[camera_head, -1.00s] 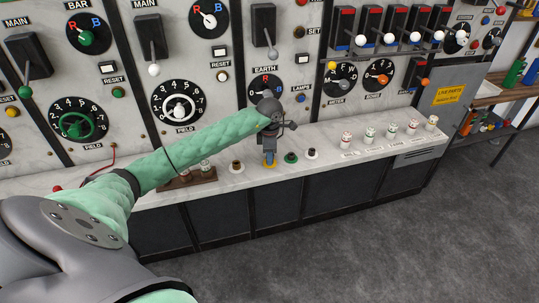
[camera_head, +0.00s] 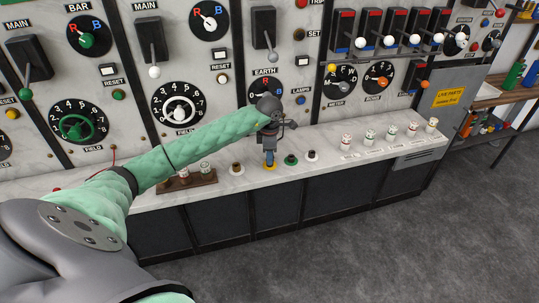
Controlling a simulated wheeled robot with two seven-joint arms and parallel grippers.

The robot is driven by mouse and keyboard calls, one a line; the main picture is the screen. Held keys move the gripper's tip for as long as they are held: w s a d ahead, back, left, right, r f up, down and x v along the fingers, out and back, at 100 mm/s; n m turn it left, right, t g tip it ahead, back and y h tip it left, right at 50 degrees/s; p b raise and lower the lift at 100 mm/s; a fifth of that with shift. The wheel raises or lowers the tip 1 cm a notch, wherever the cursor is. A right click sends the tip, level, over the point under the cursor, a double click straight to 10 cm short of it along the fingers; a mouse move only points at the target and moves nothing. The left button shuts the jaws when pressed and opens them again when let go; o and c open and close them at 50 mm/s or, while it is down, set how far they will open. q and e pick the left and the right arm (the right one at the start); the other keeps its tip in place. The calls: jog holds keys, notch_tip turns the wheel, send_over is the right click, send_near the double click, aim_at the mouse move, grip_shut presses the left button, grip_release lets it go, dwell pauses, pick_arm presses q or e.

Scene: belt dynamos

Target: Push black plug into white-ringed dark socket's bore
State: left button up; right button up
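My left gripper (camera_head: 269,158) points down over the yellow-ringed socket (camera_head: 270,167) on the pale bench top. Its fingers are small and dark, and I cannot tell whether they are open or shut or hold anything. A dark socket with a white ring (camera_head: 312,156) lies to the right of the gripper, apart from it. I cannot make out the black plug for certain. My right gripper is not in view.
A green-ringed socket (camera_head: 291,160) sits just right of the gripper. A wooden rack (camera_head: 190,185) with several small plugs stands left, partly behind my forearm. The switch panel (camera_head: 225,95) rises behind.

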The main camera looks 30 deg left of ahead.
pick_arm(q)
grip_shut()
jog(key=shift+r, duration=0.1)
jog(key=shift+r, duration=0.1)
jog(key=shift+r+p, duration=0.45)
jog(key=shift+r, duration=1.6)
jog(key=shift+r, duration=0.1)
